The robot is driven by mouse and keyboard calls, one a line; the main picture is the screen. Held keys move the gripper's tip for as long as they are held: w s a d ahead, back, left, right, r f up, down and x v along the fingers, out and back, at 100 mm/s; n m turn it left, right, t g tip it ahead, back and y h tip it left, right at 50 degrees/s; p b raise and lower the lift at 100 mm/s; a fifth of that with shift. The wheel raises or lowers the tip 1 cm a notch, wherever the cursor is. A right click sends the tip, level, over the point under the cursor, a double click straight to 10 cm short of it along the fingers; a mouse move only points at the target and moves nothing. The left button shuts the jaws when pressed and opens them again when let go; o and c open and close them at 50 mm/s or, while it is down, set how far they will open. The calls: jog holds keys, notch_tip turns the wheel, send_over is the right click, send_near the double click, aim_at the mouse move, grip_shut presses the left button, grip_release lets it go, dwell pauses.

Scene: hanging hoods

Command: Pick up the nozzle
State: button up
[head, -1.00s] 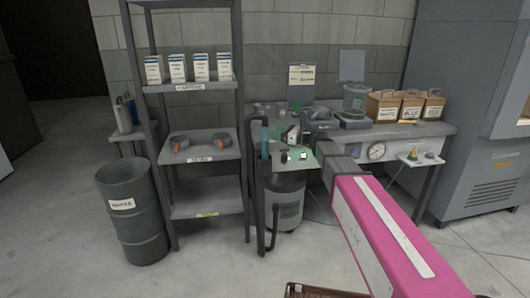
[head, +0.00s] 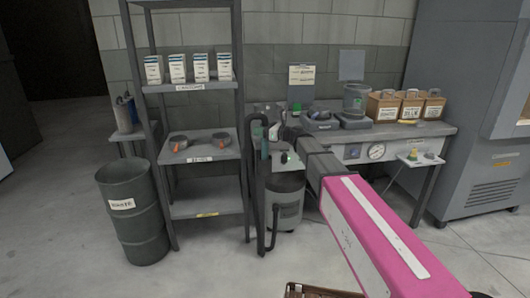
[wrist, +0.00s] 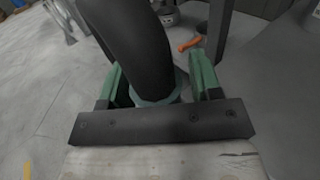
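In the wrist view a thick dark tube (wrist: 137,45) with a grey-green collar (wrist: 158,98) stands between the two green fingers of my gripper (wrist: 160,80). I take this tube to be the nozzle end. The fingers lie close on either side of the collar. I cannot tell whether they press on it. In the head view my gripper (head: 277,155) is beside the black curved hose (head: 256,130) at the left end of the workbench. The arm partly hides this spot, and the nozzle is not clear there.
A grey canister (head: 287,208) stands on the floor below my gripper. A shelf rack (head: 205,208) stands close on the left, with a waste drum (head: 138,225) beyond it. The workbench (head: 420,131) carries cardboard boxes (head: 410,108) to the right. An orange-handled item (wrist: 190,44) shows in the wrist view.

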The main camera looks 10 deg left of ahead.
jog(key=c, duration=0.8)
jog(key=shift+c, duration=0.2)
jog(key=shift+r, duration=0.1)
notch_tip(320, 180, up, 28)
dwell(1.4)
